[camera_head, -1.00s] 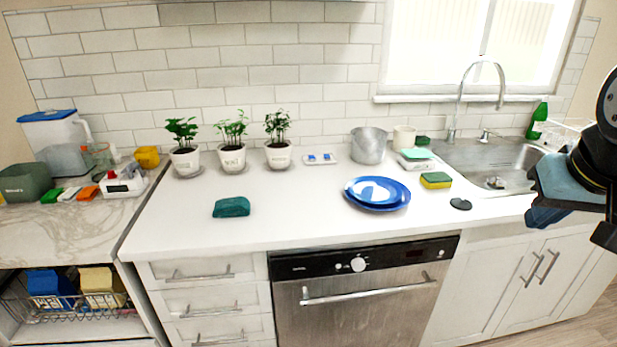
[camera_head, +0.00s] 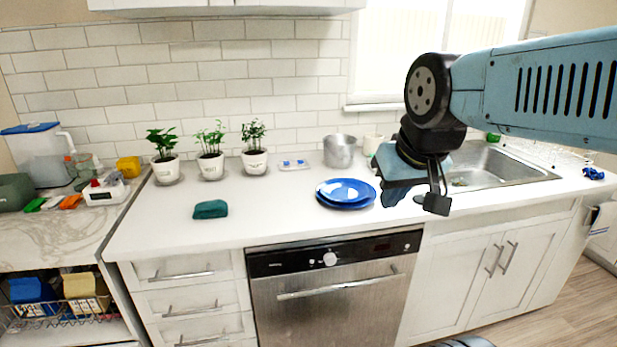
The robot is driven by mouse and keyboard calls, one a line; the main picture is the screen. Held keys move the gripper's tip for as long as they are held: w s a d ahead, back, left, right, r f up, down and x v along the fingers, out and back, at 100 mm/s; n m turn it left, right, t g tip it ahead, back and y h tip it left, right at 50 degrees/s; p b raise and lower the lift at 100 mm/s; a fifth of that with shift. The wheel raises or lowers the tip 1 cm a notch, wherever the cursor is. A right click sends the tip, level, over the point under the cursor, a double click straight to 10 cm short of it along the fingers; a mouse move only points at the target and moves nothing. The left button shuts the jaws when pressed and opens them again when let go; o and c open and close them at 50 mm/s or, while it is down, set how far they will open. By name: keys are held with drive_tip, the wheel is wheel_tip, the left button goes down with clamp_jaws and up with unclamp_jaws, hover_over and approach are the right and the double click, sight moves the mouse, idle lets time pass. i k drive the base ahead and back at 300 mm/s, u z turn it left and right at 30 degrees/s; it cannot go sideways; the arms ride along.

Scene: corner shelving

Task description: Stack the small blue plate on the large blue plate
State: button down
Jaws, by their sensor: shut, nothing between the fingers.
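The small blue plate (camera_head: 346,189) lies on top of the large blue plate (camera_head: 344,206) on the white counter, left of the sink. The small plate looks roughly level; exact centring is hard to tell. My gripper (camera_head: 394,197) is shut and empty, pointing down just right of the plates in this view. It appears apart from them, and the arm reaches in from the right. The hand hides part of the counter and sink edge behind it.
A metal pot (camera_head: 339,151) and a cup (camera_head: 373,143) stand behind the plates. A teal cloth-like item (camera_head: 210,209) lies to the left, below several potted plants (camera_head: 211,163). The sink (camera_head: 490,165) is at right. The counter between cloth and plates is clear.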

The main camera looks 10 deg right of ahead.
sight(342, 190)
drive_tip(key=u, duration=0.05)
drive_tip(key=i, duration=1)
drive_tip(key=z, duration=0.05)
